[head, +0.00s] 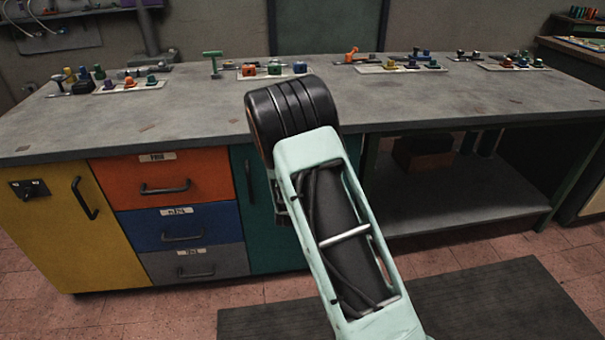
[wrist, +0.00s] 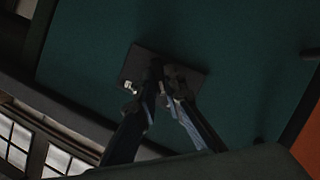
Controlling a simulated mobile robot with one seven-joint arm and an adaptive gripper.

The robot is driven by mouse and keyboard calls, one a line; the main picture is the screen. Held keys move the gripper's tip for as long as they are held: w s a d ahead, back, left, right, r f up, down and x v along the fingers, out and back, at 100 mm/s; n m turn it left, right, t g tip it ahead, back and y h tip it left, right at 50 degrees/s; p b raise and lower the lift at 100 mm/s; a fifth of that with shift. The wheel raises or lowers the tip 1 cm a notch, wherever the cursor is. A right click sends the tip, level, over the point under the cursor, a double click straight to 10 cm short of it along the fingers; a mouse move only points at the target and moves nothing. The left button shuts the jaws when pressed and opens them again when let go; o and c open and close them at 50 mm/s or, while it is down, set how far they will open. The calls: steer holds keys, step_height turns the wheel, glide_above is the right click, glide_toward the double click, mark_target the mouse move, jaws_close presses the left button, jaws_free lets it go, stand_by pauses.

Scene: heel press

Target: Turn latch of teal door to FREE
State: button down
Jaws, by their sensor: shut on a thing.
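The teal door (head: 270,245) is in the bench front, between the drawers and the open shelf, and my arm covers much of it in the head view. In the wrist view the teal door (wrist: 235,45) fills most of the picture. Its dark latch plate (wrist: 138,64) sits on the door, with a small pale mark at its left edge. My gripper (wrist: 166,92) is at the plate, its fingers shut on the latch. The fingers and shadow hide the latch's turning part, so I cannot tell which way it points. In the head view my arm hides the latch.
A yellow door (head: 55,235) with its own dark latch plate (head: 30,189) is at the left. Orange (head: 158,183), blue (head: 185,227) and grey (head: 195,263) drawers are beside the teal door. An open shelf (head: 470,195) is at the right. Small parts stand on the benchtop (head: 200,112).

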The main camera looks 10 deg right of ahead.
steer(key=shift+a+n, duration=0.1)
steer(key=shift+n, duration=0.3)
steer(key=shift+h, duration=0.4)
steer(key=c, duration=2)
jaws_free()
steer(key=shift+s, duration=0.1)
steer(key=v, duration=1.1)
steer(key=shift+s+r, duration=0.1)
steer(key=shift+s, duration=0.3)
